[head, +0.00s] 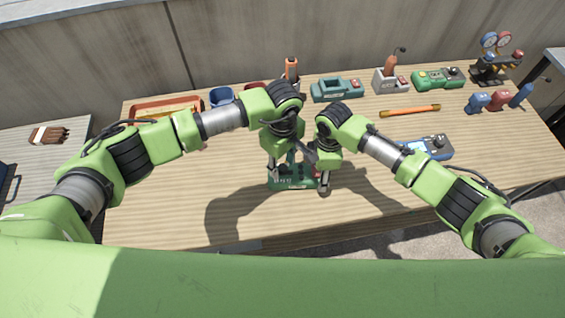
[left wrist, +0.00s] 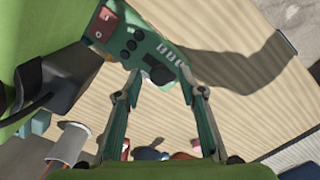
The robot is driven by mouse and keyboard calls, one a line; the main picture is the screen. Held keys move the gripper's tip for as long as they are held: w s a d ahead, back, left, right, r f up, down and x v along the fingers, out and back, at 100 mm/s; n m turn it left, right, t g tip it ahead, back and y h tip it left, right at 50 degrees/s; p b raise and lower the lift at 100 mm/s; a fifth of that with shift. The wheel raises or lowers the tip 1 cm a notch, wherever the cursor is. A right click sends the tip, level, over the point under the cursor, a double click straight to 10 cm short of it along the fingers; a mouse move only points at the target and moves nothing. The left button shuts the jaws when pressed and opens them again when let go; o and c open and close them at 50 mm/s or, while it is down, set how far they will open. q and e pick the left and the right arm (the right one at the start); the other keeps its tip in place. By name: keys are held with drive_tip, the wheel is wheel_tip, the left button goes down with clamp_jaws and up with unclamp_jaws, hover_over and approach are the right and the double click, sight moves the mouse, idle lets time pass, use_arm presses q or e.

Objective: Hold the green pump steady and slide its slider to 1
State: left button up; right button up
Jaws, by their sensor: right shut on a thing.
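The green pump (head: 290,184) stands on the wooden table near the front middle, under both my grippers. In the left wrist view the pump (left wrist: 125,40) shows dark round parts, a red patch at one end and pale marks along its side. My left gripper (head: 281,168) is over the pump; in its wrist view its two fingers (left wrist: 158,84) are spread apart, with a dark part of the pump between their tips. I cannot tell if they touch it or if that part is the slider. My right gripper (head: 323,183) is shut on the pump's right end.
Behind stand a teal device (head: 337,90), a green device (head: 438,79) and a gauge set (head: 496,62). A blue meter (head: 432,147) and an orange rod (head: 410,111) lie to the right. An orange tray (head: 150,106) and blue cup (head: 221,97) are back left. The front table strip is clear.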

use_arm(q)
drive_tip(key=shift+f, duration=0.15)
clamp_jaws()
drive_tip(key=shift+a, duration=1)
unclamp_jaws()
use_arm(e)
drive_tip(key=shift+d, duration=0.1)
use_arm(q)
wheel_tip(320, 180, up, 12)
